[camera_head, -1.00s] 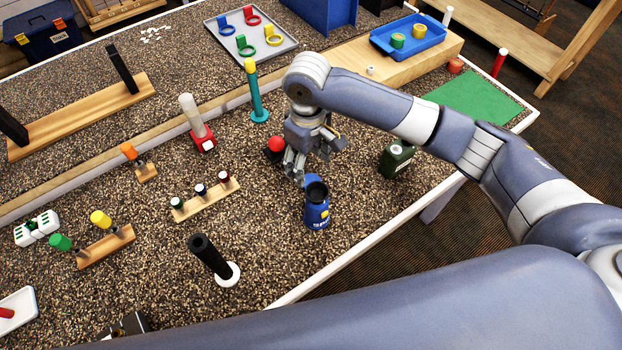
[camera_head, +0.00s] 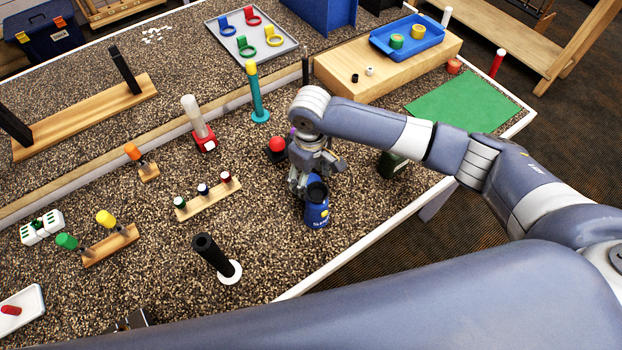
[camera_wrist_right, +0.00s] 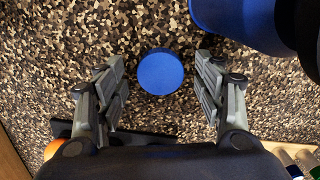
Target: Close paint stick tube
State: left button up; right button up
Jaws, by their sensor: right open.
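My right gripper (camera_head: 303,184) points down just left of and behind a blue container (camera_head: 317,213) with a black top, near the table's front edge. In the right wrist view, the gripper (camera_wrist_right: 163,92) is open, with a round flat blue cap-like disc (camera_wrist_right: 160,71) between its fingers, touching neither. The disc is hidden in the head view, and its height cannot be told. The blue container's body (camera_wrist_right: 235,20) shows at the upper right of the wrist view. I cannot tell which item is the paint stick tube.
A red ball-topped item (camera_head: 277,145) stands close to the gripper's left. A wooden rack (camera_head: 210,202) with several small capped tubes lies further left. A black post on a white base (camera_head: 231,272) stands at the front. A dark green can (camera_head: 392,163) is partly behind my arm.

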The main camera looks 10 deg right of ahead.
aim_at(310, 180)
jog(key=c, duration=0.8)
notch_tip(310, 180, up, 10)
jog(key=b, duration=0.1)
jog(key=shift+b, duration=0.35)
